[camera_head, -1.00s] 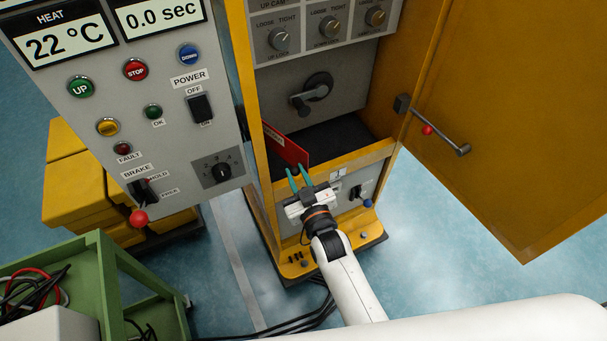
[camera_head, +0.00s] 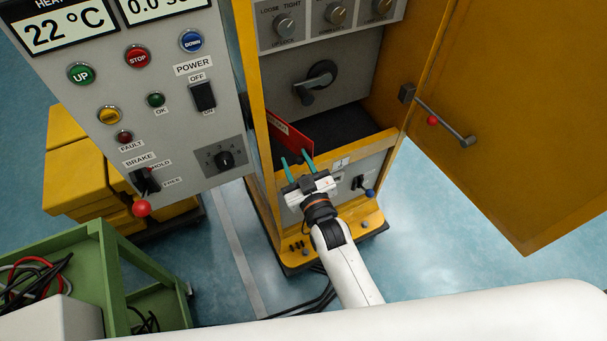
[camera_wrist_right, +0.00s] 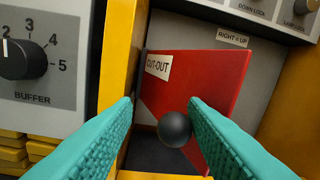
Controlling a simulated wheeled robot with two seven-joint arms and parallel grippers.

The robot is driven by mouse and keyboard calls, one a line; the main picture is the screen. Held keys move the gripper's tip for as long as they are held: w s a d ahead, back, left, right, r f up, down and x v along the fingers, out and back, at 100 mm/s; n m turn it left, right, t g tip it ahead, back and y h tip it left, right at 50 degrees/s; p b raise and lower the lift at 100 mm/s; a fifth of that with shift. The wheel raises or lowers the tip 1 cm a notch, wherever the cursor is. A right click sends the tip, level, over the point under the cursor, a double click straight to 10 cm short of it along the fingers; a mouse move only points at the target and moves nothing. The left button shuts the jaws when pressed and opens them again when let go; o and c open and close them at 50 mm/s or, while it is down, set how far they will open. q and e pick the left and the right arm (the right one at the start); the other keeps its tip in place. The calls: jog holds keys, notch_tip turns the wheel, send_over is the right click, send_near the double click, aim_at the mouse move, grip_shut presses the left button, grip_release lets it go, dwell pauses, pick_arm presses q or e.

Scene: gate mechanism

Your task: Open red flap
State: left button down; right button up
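The red flap (camera_head: 290,132), with a white "CUT-OUT" label, stands in the opening of the yellow cabinet, beside its left post. In the right wrist view the flap (camera_wrist_right: 205,85) fills the middle, and a black ball knob (camera_wrist_right: 174,129) shows in front of it. My right gripper (camera_head: 297,160) is open, its teal fingers pointing at the flap. In the wrist view the fingers (camera_wrist_right: 160,112) lie on either side of the knob; the right finger looks very close to it, and I cannot tell if they touch. My left gripper is not in view.
The yellow cabinet frame (camera_head: 258,150) is close on the left of the gripper. A grey control panel (camera_head: 180,125) stands further left. An open yellow door (camera_head: 520,130) with a red-knobbed handle is on the right. A green cart (camera_head: 110,270) is at lower left.

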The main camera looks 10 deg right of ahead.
jog(key=v, duration=1.2)
jog(key=shift+b, duration=0.4)
jog(key=shift+w+d, duration=0.1)
jog(key=shift+d, duration=0.05)
jog(key=shift+c, duration=0.3)
